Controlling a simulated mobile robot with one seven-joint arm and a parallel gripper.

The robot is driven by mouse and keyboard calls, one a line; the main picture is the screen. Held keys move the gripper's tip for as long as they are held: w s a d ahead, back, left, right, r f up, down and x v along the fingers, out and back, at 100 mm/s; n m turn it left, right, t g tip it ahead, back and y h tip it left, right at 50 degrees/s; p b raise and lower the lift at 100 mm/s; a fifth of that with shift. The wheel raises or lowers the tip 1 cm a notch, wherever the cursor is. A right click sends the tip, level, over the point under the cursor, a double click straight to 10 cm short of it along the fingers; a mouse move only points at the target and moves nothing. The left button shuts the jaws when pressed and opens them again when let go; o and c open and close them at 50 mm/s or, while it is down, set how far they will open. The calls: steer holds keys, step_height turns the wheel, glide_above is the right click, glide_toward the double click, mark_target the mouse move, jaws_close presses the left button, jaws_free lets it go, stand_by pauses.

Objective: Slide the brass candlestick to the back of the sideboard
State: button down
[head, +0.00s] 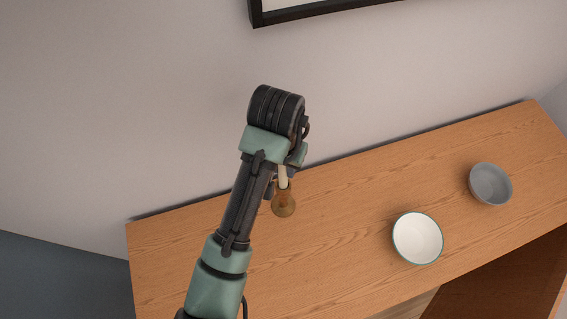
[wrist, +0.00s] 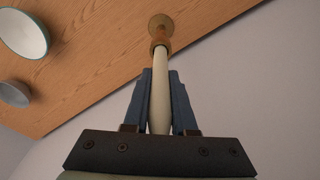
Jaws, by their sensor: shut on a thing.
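The brass candlestick (head: 284,203) is near the back edge of the wooden sideboard (head: 340,270), left of its middle, with a cream candle (head: 283,177) in it. In the wrist view the candlestick (wrist: 160,27) is at the top and the candle (wrist: 160,85) runs down between the fingers. My gripper (wrist: 161,75) is shut on the candle, one blue finger on each side. In the head view my wrist hides part of the gripper and the candle's upper end. I cannot tell whether the candlestick's base touches the top.
A white bowl with a green rim (head: 417,238) stands right of the candlestick, nearer the front. A grey bowl (head: 490,184) stands farther right. The wall (head: 150,120) is directly behind the sideboard, with a dark picture frame (head: 300,12) above. The left part of the top is clear.

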steer(key=shift+f, duration=0.1)
steer(key=c, duration=0.7)
jaws_free()
steer(key=shift+s+a+r+p, duration=0.15)
steer(key=shift+r+p, duration=0.35)
steer(key=shift+r, duration=1.55)
steer(key=shift+s+r+p, duration=0.3)
steer(key=shift+r+p, duration=0.25)
steer(key=shift+r, duration=1.45)
steer(key=shift+s+a+r+p, duration=0.15)
steer(key=shift+r+p, duration=0.35)
steer(key=shift+r, duration=1.55)
